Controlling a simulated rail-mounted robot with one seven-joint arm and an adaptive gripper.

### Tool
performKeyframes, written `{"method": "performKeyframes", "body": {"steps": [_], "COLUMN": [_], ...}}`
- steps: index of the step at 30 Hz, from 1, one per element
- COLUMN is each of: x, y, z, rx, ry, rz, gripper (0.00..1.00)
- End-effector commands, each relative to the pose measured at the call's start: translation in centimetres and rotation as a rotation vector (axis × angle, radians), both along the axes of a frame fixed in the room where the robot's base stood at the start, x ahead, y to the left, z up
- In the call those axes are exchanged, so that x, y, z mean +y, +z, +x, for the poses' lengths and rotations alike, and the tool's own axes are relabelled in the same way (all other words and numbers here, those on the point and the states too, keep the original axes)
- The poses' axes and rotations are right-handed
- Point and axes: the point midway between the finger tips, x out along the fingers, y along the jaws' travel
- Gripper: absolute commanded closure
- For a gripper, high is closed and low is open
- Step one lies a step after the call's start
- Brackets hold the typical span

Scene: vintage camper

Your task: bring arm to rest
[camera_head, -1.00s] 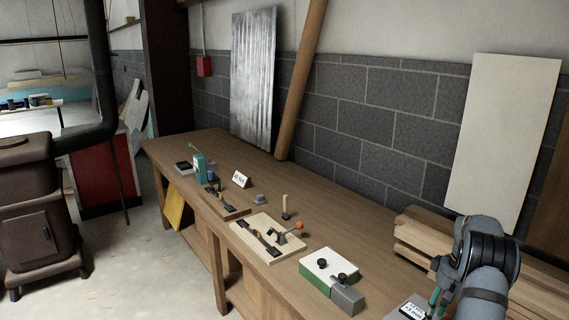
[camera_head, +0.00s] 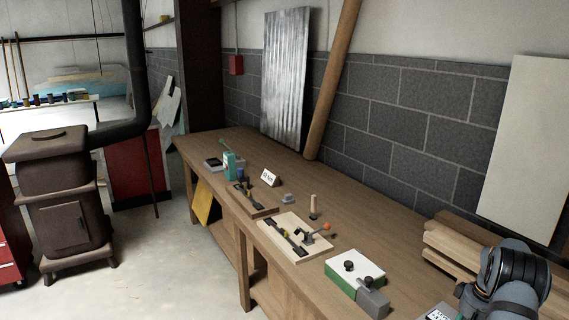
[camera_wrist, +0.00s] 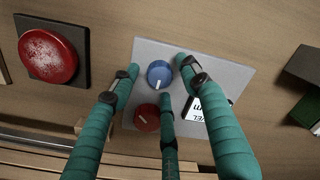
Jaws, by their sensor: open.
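My gripper (camera_wrist: 160,88) shows in the wrist view with three teal fingers spread apart and nothing held between them. It is over a light grey panel (camera_wrist: 235,76) with a blue knob (camera_wrist: 158,73) and a red knob (camera_wrist: 147,117). A white label on the panel is partly hidden behind a finger. I cannot tell whether the fingers touch the panel. In the head view my arm is at the lower right, over the workbench (camera_head: 360,215). Its fingers are mostly cut off or hidden there.
A large red button (camera_wrist: 47,56) is left of the panel. Stacked timber (camera_head: 455,243) lies behind my arm. A green-and-white box (camera_head: 355,268) and a wooden board with a clamp (camera_head: 290,245) are on the bench. A stove (camera_head: 65,205) stands left; the floor between is clear.

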Motion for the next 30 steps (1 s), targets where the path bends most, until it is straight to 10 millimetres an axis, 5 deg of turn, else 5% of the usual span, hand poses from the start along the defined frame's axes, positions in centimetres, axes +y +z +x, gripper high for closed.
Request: {"method": "performKeyframes", "body": {"steps": [18, 30], "x": [-0.7, -0.1], "y": [11.8, 2.6], "z": [0.1, -0.1], "rx": [-0.008, 0.004], "ry": [0.006, 0.006], "rz": [-0.007, 0.002], "gripper": [0.54, 0.54]}}
